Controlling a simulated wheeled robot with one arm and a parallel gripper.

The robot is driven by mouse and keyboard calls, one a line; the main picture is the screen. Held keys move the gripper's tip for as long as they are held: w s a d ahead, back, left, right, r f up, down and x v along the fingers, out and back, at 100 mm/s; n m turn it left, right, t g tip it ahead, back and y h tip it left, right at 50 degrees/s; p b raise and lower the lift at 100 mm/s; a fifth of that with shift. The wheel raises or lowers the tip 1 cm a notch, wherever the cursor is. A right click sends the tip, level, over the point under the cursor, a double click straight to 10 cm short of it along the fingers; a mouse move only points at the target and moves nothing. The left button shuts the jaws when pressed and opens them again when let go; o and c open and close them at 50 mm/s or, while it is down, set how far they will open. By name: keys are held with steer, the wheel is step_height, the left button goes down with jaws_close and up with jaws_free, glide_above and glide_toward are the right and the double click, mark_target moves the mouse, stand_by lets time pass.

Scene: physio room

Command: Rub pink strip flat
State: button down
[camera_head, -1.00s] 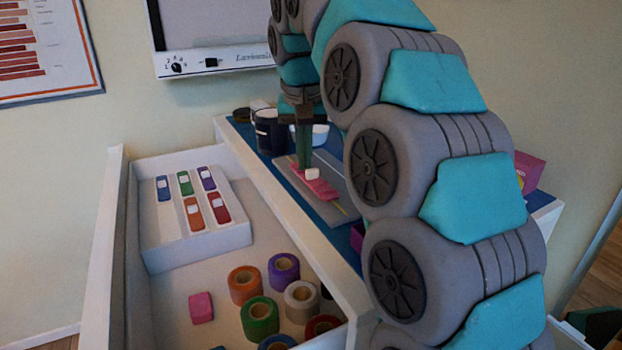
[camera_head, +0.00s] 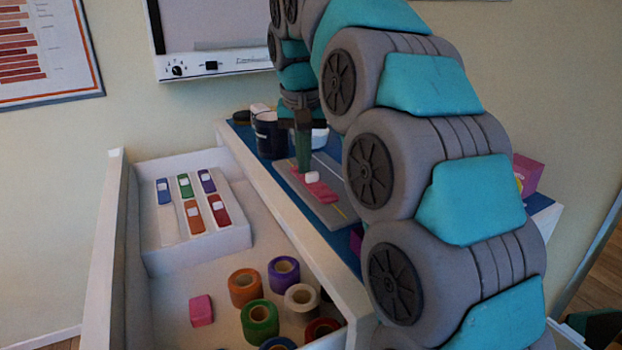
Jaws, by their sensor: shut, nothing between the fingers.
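The pink strip (camera_head: 324,191) lies on a grey board (camera_head: 328,216) on the blue top of the cabinet. A small white piece (camera_head: 312,177) sits on the strip near its far end. My gripper (camera_head: 303,168) is shut and empty, pointing down at the strip's far end, behind the white piece. I cannot tell whether its tips touch the strip. My arm covers the right part of the board.
Below is an open drawer with a white rack (camera_head: 196,239) of coloured strips, several tape rolls (camera_head: 245,287) and a pink block (camera_head: 201,310). A dark cup (camera_head: 270,136) and a white bowl (camera_head: 320,137) stand behind the board. A magenta box (camera_head: 528,174) is at right.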

mark_target(296, 167)
steer(key=shift+w+a, duration=0.1)
steer(key=shift+w, duration=0.15)
steer(key=shift+w+a+p, duration=0.2)
steer(key=shift+w+p, duration=0.25)
steer(key=shift+w, duration=0.1)
steer(key=shift+w+r, duration=0.1)
steer(key=shift+w+a+p, duration=0.2)
steer(key=shift+w+p, duration=0.2)
steer(key=shift+w, duration=0.15)
steer(key=shift+w+a, duration=0.15)
steer(key=shift+w+a+p, duration=0.15)
steer(key=shift+w+p, duration=0.2)
steer(key=shift+s, duration=0.1)
